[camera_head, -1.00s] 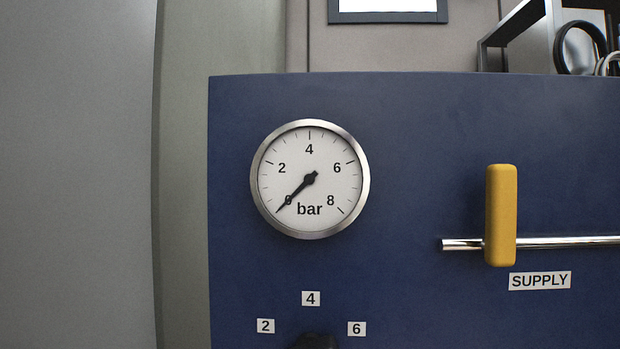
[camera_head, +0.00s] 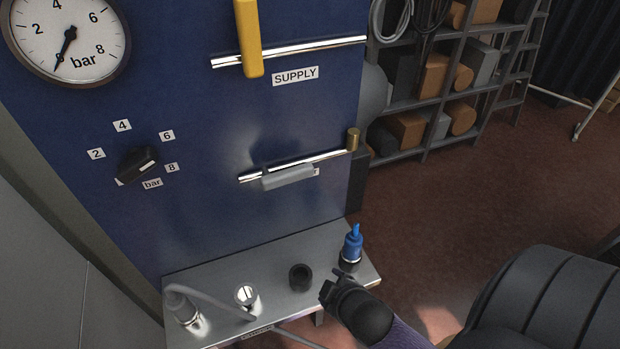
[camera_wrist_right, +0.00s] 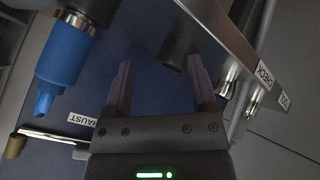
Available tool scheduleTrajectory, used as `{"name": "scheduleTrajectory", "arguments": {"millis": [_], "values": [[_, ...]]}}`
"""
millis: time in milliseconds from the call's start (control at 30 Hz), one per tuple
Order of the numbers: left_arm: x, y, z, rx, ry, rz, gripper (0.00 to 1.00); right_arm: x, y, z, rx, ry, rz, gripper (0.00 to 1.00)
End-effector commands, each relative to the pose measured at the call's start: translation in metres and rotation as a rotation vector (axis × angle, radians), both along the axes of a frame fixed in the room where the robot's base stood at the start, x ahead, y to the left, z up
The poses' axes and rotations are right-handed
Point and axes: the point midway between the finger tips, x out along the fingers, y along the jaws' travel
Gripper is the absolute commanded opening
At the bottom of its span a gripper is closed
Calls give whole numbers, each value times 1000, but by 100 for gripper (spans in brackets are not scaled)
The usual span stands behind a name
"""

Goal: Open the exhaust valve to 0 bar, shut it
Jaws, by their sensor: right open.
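The exhaust valve's grey handle (camera_head: 288,177) lies along the lower chrome pipe on the blue panel and hides most of its label. The EXHAUST label (camera_wrist_right: 85,119) shows partly in the right wrist view. The round gauge (camera_head: 66,40) is cut by the top edge; its needle points at the 0 end. My right gripper (camera_head: 340,283) is open and empty near the metal shelf's front right, below and to the right of the exhaust handle. Its spread fingers also show in the right wrist view (camera_wrist_right: 162,95). My left gripper is not in view.
A yellow SUPPLY handle (camera_head: 248,38) stands across the upper pipe. A black knob (camera_head: 137,163) is at left. The metal shelf (camera_head: 215,265) holds a blue-topped bottle (camera_head: 352,245) beside my gripper, a black cup (camera_head: 301,277) and metal fittings. A brass end piece (camera_head: 352,139) tips the lower pipe.

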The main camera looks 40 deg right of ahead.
Motion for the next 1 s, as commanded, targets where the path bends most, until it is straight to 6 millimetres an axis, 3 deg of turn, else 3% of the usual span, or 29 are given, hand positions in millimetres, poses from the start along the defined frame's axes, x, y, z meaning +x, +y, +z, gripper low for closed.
{"name": "scheduleTrajectory", "arguments": {"millis": [33,100,200,333,467,800,1000], "values": [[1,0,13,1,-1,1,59,15,-14,31,-100,-107,79,74],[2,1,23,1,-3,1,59,34,-30,72,-268,-270,213,74],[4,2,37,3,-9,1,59,50,-41,131,-515,-481,405,74],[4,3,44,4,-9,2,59,55,-41,172,-749,-662,593,74],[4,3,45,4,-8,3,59,61,-37,184,-826,-727,658,74],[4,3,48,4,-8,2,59,133,-26,182,-824,-727,656,74],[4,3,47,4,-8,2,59,152,-23,181,-822,-726,656,74]]}}
